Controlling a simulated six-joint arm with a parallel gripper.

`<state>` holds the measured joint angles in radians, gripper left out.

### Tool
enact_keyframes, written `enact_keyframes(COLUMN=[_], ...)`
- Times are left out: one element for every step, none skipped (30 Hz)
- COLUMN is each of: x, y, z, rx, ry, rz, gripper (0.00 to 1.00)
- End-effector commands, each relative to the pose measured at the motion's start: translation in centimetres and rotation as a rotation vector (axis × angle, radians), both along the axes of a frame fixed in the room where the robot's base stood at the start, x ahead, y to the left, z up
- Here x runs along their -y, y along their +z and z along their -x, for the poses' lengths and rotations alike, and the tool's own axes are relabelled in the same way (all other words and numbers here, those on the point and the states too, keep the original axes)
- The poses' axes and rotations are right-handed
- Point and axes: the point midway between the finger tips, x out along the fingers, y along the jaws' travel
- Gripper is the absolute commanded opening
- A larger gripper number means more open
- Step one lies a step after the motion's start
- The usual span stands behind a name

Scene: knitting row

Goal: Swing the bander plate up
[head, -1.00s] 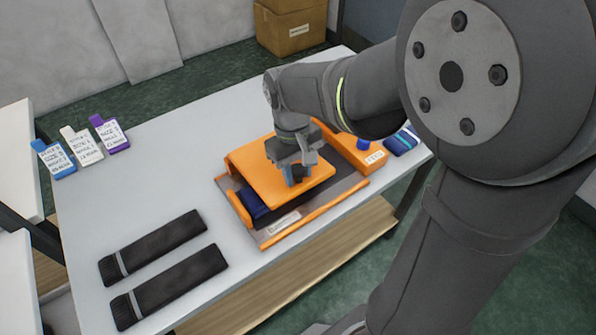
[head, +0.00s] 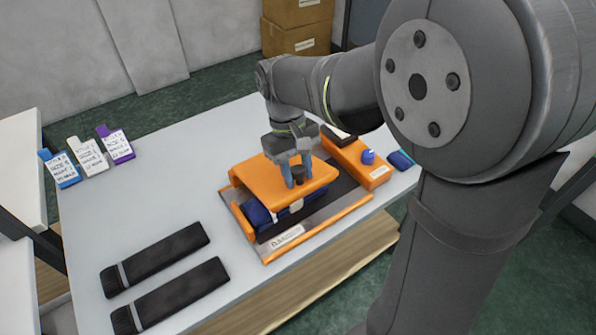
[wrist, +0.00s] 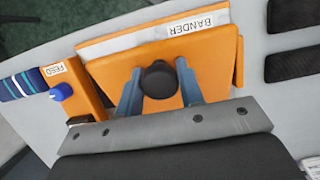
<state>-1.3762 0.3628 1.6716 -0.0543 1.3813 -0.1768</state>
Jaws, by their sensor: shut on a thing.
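The orange bander plate (head: 262,180) is tilted up on the bander frame (head: 322,217), with a gap under its near edge. A dark blue folded bundle (head: 258,214) with a white band shows beneath it. My gripper (head: 296,178) is shut on the plate's black knob (head: 299,174). In the wrist view my gripper (wrist: 157,88) has its two blue-grey fingers on either side of the black knob (wrist: 158,80). The orange plate (wrist: 205,65) there lies in front of a strip lettered "BANDER". The plate's hinge is not clear.
An orange feed box (head: 355,160) with a blue knob stands right of the bander. Two black socks (head: 155,257) lie at the front left. Several labelled cards (head: 88,157) lie at the back left. The table between is clear.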

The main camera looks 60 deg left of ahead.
Motion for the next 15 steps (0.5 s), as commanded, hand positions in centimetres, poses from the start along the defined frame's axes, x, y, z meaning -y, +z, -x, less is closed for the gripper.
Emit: enact_keyframes(x=[-0.1, -0.1, -0.2, -0.3, -0.5, -0.7, -0.8, -0.9, -1.1, -1.2, -1.4, -1.5, -1.6, -1.7, -1.9], y=[0.1, 0.1, 0.2, 0.3, 0.5, 0.7, 0.9, 1.1, 1.3, 1.5, 1.6, 1.9, 2.0, 2.2, 2.3], z=[0.0, 0.0, 0.0, 0.0, 0.0, 0.0, 0.0, 0.0, 0.0, 0.0, 0.0, 0.0, 0.0, 0.0, 0.0], rx=[0.000, 0.000, 0.000, 0.000, 0.001, 0.001, 0.001, 0.001, 0.001, 0.001, 0.001, 0.001, 0.001, 0.001, 0.001], ry=[0.000, 0.000, 0.000, 0.001, 0.001, 0.001, 0.001, 0.001, 0.001, 0.001, 0.001, 0.001, 0.001, 0.001, 0.001], rz=[0.001, 0.005, 0.012, 0.018, 0.026, 0.038, 0.047, 0.055, 0.067, 0.076, 0.084, 0.096, 0.104, 0.111, 0.119], gripper=[0.18, 0.18, 0.18, 0.18, 0.18, 0.18, 0.18, 0.18, 0.18, 0.18, 0.18, 0.18, 0.18, 0.18, 0.18])
